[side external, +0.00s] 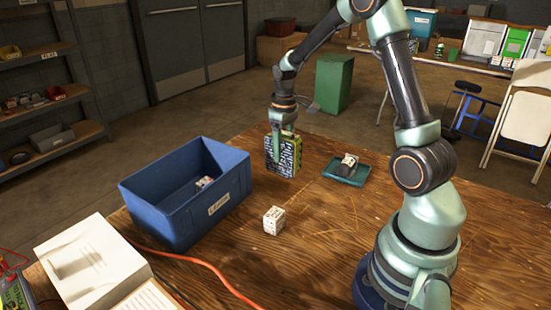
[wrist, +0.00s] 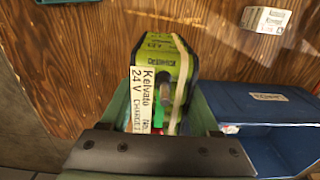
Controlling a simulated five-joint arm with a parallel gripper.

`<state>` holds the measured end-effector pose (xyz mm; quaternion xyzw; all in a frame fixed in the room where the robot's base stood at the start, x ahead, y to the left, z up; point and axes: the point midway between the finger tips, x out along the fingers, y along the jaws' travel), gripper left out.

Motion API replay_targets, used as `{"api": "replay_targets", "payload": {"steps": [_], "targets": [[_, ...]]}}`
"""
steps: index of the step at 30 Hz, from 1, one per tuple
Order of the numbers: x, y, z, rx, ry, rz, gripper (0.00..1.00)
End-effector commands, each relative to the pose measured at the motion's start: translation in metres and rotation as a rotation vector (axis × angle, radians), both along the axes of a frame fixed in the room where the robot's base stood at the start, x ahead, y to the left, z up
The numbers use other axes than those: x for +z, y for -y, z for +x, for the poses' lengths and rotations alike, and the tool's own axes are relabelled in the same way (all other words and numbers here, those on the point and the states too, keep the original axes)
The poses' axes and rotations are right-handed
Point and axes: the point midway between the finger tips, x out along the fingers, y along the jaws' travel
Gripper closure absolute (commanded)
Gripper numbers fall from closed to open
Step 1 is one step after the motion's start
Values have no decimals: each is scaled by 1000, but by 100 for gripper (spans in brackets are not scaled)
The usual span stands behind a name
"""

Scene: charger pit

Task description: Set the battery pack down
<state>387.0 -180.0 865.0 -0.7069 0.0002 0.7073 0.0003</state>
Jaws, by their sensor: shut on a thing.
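The battery pack (side external: 284,157) is a dark block with pale print and a yellow-green side, held upright at the far edge of the wooden table. My gripper (side external: 284,130) is above it and shut on it. In the wrist view the green and black pack (wrist: 160,62) sits between my fingers, with a pale strap and a white label reading "Kelvato 24 V". Its underside is at or just above the table; I cannot tell whether it touches.
A blue bin (side external: 180,212) with a small white thing inside stands left of the pack. A white printed box (side external: 274,220) stands in front. A teal tray (side external: 345,180) holding a black-and-white item lies to the right. A red cable (side external: 215,275) crosses the table's front left.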

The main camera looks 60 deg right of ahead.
Motion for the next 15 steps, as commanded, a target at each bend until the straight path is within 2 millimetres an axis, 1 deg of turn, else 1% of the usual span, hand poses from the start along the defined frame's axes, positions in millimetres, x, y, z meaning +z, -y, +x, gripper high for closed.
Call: {"api": "replay_targets", "payload": {"steps": [2, 4, 9, 12, 15], "targets": [[-2, 1, 2, 0, 6, -3, 100], [-8, 0, 1, 0, 4, -2, 100], [-30, 0, 1, 0, 3, -1, 100], [-39, 1, 1, 0, 4, -2, 100], [-42, 1, 1, 0, 5, -2, 100]]}}
